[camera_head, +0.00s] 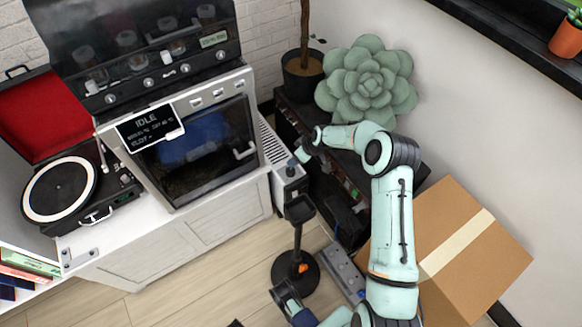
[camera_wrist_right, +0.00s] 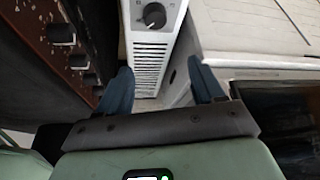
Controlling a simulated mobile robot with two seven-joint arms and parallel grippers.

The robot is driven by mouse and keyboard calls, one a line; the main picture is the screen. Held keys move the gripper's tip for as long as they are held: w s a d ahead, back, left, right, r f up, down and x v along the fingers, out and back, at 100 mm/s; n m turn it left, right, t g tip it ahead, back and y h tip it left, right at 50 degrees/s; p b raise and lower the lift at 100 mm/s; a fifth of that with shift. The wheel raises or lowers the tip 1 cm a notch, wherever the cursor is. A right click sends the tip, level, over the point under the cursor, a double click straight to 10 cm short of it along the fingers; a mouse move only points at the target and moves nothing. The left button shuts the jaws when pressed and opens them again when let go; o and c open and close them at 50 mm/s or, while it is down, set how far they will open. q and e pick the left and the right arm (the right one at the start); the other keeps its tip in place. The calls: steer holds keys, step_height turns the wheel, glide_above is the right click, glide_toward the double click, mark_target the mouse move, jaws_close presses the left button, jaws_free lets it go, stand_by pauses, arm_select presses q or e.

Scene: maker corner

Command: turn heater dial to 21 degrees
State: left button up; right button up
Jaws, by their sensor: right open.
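The heater (camera_head: 287,182) is a narrow white unit with a slatted grille, standing at the right end of the white cabinet. In the right wrist view its dark round dial (camera_wrist_right: 154,16) shows near the top edge, above the vent slots; its setting is too small to read. My right gripper (camera_head: 298,157) is at the heater's top end in the head view. In the wrist view its two blue fingers are spread and empty, one at each side of the heater front, with the dial beyond them. My left gripper (camera_head: 285,292) is low at the bottom edge, partly cut off, its jaws unclear.
A black stand with a round base (camera_head: 295,272) and a grey power strip (camera_head: 344,272) are on the floor before the heater. A cardboard box (camera_head: 470,255) is at right. A dark shelf with a succulent (camera_head: 368,82) flanks the heater. An oven-like machine (camera_head: 200,150) stands left.

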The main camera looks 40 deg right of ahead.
mark_target(291, 171)
steer(key=shift+g, duration=0.5)
steer(key=b+x, duration=0.1)
steer(key=x, duration=0.3)
steer(key=s+b+x, duration=0.1)
steer(key=x, duration=0.2)
steer(key=b+x, duration=0.1)
steer(key=x, duration=0.3)
steer(key=shift+s+d+f, duration=0.2)
steer(key=shift+d+f, duration=0.15)
steer(key=shift+f, duration=0.3)
arm_select(q)
steer(key=w+a+f+t, duration=0.1)
steer(key=w+a+f, duration=0.1)
steer(key=w+f, duration=0.2)
steer(key=shift+w+a+t+y+b, duration=0.35)
steer(key=shift+w+t+y, duration=0.05)
steer(key=shift+w, duration=0.45)
arm_select(e)
steer(key=shift+x, duration=0.75)
steer(key=c, duration=1)
